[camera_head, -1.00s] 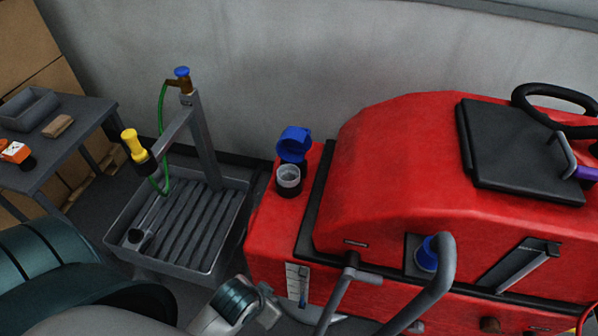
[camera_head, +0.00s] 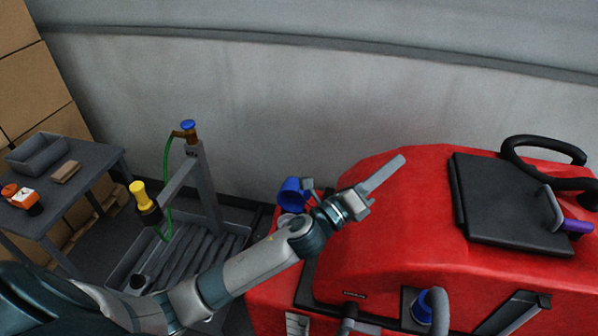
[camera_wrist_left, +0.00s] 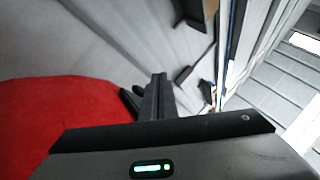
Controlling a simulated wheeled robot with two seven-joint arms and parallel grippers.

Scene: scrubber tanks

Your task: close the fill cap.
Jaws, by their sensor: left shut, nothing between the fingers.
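The blue fill cap (camera_head: 290,194) stands open on the left end of the red machine, tilted up behind its filler neck. The pale neck (camera_head: 286,218) is partly hidden by my left arm. My left gripper (camera_head: 397,162) is shut and empty. It is raised over the red machine, to the right of the cap, with its fingers pointing up and right, away from the cap. Its dark fingers (camera_wrist_left: 155,95) also show closed together in the left wrist view; the cap does not show there. My right gripper is not in view.
The red hood (camera_head: 390,230) rises right of the filler, with a black lid (camera_head: 510,205) on top. A tap stand (camera_head: 200,185) with a green hose and yellow nozzle (camera_head: 140,195) stands left. A table (camera_head: 95,165) is at far left. A wall is behind.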

